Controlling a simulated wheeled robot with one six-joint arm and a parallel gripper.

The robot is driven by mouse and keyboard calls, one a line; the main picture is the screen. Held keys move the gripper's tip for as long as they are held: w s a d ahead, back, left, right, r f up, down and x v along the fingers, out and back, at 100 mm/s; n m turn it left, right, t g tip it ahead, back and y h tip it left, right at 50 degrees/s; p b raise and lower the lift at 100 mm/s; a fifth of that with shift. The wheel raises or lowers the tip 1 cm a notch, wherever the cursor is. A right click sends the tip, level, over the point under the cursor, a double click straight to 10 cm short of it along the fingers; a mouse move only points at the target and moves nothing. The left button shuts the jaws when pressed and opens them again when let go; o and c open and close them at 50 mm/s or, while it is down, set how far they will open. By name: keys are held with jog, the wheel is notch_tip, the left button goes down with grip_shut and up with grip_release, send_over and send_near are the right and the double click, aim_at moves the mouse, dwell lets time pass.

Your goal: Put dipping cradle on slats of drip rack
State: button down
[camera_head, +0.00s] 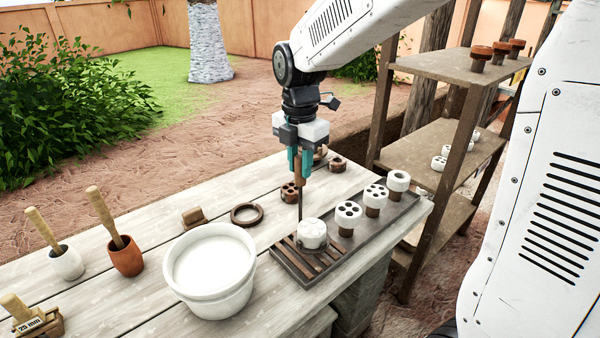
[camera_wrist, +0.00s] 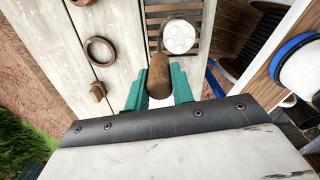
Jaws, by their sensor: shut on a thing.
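My gripper (camera_head: 301,168) is shut on the brown wooden handle of the dipping cradle (camera_head: 300,205), which stands upright below it as a thin dark rod. The handle also shows between the teal fingers in the wrist view (camera_wrist: 159,75). At the rod's foot is a round white piece with holes (camera_head: 312,235), over the slats of the drip rack (camera_head: 285,262). It also shows over the slats in the wrist view (camera_wrist: 180,37). The cradle's lower part is mostly hidden by the piece. I cannot tell whether it touches the slats.
Several white-topped pieces (camera_head: 348,215) stand on the rack's right part, close to the cradle. A white bucket (camera_head: 212,270) stands left of the rack. A dark ring (camera_head: 245,215) and brown pieces (camera_head: 289,192) lie behind. Wooden shelves (camera_head: 440,145) stand at the right.

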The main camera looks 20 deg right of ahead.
jog(key=shift+f, duration=1.35)
jog(key=c, duration=1.2)
grip_release()
jog(key=shift+f, duration=0.1)
notch_tip(320, 180, up, 12)
jog(key=shift+r, duration=0.2)
jog(key=s+d+f+m, duration=0.1)
jog(key=s+f+m, duration=0.1)
jog(key=s+m, duration=0.5)
jog(key=s+d+f+m+t, duration=0.1)
jog(key=s+d+f+m, duration=0.1)
jog(key=s+m, duration=0.6)
jog(key=s+d+f+m, duration=0.1)
jog(key=s+f+m, duration=0.1)
jog(key=s+m, duration=0.6)
jog(key=shift+s+d, duration=0.2)
jog(key=shift+s, duration=1.1)
